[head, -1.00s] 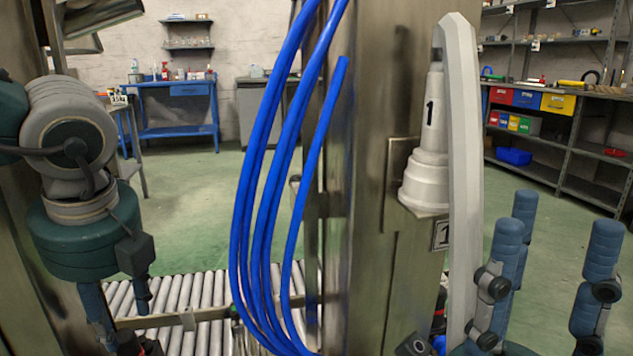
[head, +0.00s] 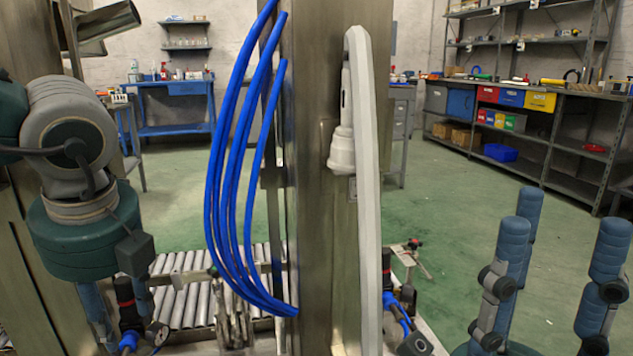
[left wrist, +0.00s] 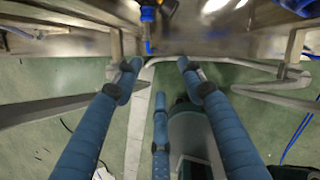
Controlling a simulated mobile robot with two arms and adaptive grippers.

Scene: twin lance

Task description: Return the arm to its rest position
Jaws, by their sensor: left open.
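My left gripper (head: 98,310) hangs fingers down at the left edge of the head view, below its green and grey wrist. Its tips are partly cut off or hidden there. In the left wrist view its blue fingers (left wrist: 160,85) are spread, with nothing held between them. My right gripper (head: 545,265) is at the lower right of the head view. Its blue fingers point up, stand well apart and hold nothing. The pale grey lance (head: 368,210) with its stepped white nozzle end (head: 342,150) hangs on the metal post (head: 308,190), apart from both grippers.
Blue hoses (head: 222,180) loop down left of the post. A roller conveyor (head: 185,295) lies low behind it. A blue bench (head: 175,130) and shelves with coloured bins (head: 510,97) stand far back.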

